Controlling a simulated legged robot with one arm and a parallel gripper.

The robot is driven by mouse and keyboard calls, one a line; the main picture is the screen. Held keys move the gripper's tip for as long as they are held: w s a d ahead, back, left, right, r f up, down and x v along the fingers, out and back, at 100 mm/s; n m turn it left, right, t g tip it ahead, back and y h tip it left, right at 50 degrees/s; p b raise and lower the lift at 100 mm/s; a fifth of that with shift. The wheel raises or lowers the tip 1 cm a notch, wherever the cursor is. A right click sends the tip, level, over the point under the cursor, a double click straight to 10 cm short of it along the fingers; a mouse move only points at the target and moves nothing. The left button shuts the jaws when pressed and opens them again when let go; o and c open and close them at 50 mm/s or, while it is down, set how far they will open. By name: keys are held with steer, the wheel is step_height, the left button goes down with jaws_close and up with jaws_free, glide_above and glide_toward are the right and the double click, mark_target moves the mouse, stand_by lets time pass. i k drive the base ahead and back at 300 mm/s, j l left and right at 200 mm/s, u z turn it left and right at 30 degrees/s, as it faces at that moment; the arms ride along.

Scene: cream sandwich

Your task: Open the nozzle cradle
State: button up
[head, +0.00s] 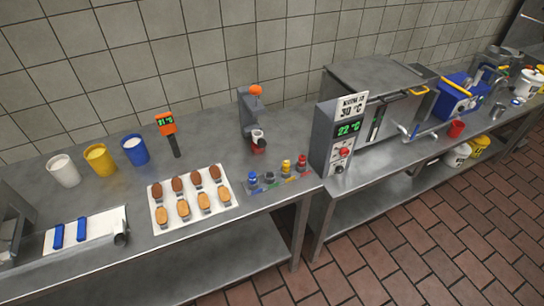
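No part is clearly marked as the nozzle cradle. A dark grey stand (250,112) with an orange knob on top stands at the back of the steel counter. A small white cup-shaped part (258,137) sits at its front, with something red below it. Whether the stand is open or shut is too small to tell. At the counter's front right, a strip (283,179) carries small pieces with blue (252,177), grey (268,178), yellow (285,167) and red (302,160) tops. My gripper is not in view.
A white tray (157,220) of brown and tan cookies lies left of the strip. White, yellow and blue cups and an orange thermometer (166,124) stand behind it. A grey cabinet (322,140) with green displays stands right. The brick floor in front is clear.

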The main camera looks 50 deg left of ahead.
mark_target(257, 135)
steer(key=u, duration=1.95)
